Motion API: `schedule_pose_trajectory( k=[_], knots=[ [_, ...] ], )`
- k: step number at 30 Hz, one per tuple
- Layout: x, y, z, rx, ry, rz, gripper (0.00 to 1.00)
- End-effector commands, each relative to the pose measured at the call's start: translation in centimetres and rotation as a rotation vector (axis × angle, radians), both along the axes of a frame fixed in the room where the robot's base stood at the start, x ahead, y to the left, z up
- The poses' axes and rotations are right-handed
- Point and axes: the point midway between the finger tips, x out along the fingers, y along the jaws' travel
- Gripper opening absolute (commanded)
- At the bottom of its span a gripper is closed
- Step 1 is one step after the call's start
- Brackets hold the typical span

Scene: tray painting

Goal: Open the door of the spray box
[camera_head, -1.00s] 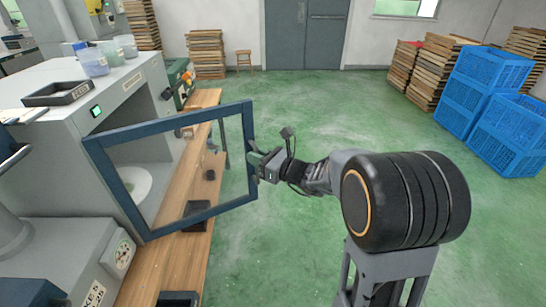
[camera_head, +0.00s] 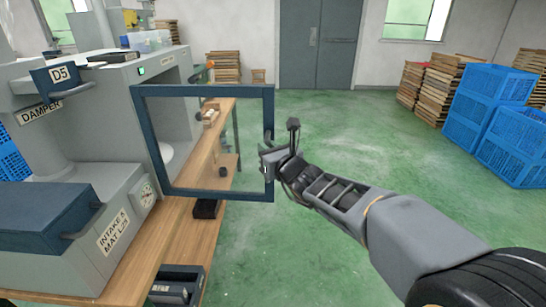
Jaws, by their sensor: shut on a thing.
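The spray box (camera_head: 118,84) is a grey cabinet at the left, standing on a wooden bench. Its door (camera_head: 205,91) is a dark blue frame around a clear pane. The door stands swung out from the box, and the grey inside and part of a round white disc (camera_head: 178,152) show behind the pane. My gripper (camera_head: 268,160) is at the door's right edge, shut on the door's handle (camera_head: 269,138). The fingertips are partly hidden by the gripper body and the door frame.
The wooden bench (camera_head: 165,235) runs below the door. Blue crates (camera_head: 490,85) and stacked wooden trays stand at the right. Green floor is clear between.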

Motion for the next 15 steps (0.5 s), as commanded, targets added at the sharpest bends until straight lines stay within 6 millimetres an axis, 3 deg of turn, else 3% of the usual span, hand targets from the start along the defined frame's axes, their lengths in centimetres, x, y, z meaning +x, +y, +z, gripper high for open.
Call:
schedule_pose_trajectory(
  k=[12, 13, 15],
  knots=[
    [0.22, -0.48, 0.32, 0.003, -0.006, -0.014, 0.0],
    [0.22, -0.51, 0.32, 0.003, -0.006, -0.014, 0.15],
    [0.23, -0.57, 0.29, 0.003, -0.005, -0.016, 0.22]
  ],
)
